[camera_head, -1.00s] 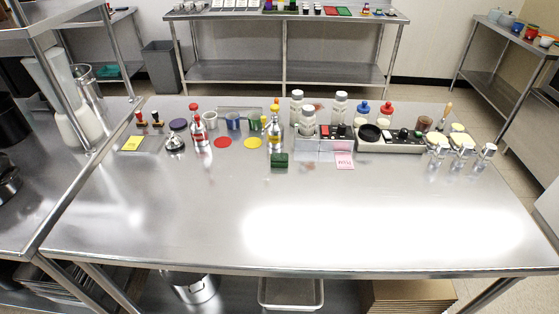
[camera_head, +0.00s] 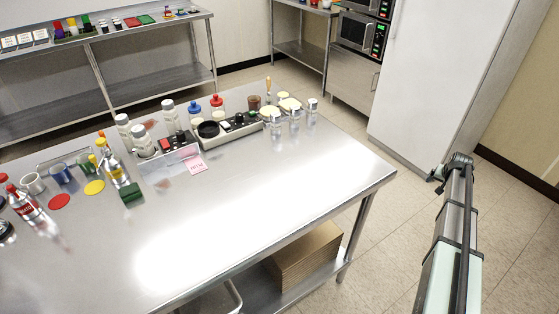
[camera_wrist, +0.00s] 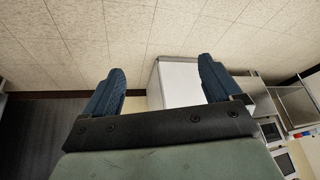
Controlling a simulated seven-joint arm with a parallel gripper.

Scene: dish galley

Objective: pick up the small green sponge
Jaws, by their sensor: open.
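The small green sponge (camera_head: 131,194) lies on the steel table (camera_head: 230,215), just in front of a silver bottle with a yellow label (camera_head: 113,168). My gripper (camera_wrist: 160,88) shows in the wrist view with its two blue fingers wide apart and nothing between them. In the head view my arm is at the right, beyond the table's right edge and far from the sponge. The fingers do not show there. The sponge is not in the wrist view.
Close by the sponge are a yellow disc (camera_head: 94,187), a pink note (camera_head: 191,164) and a clear holder (camera_head: 171,167). White-capped shakers (camera_head: 139,140) and a condiment tray (camera_head: 222,134) stand behind. The table's front middle is bare. A tall white cabinet (camera_head: 425,80) stands at the right.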

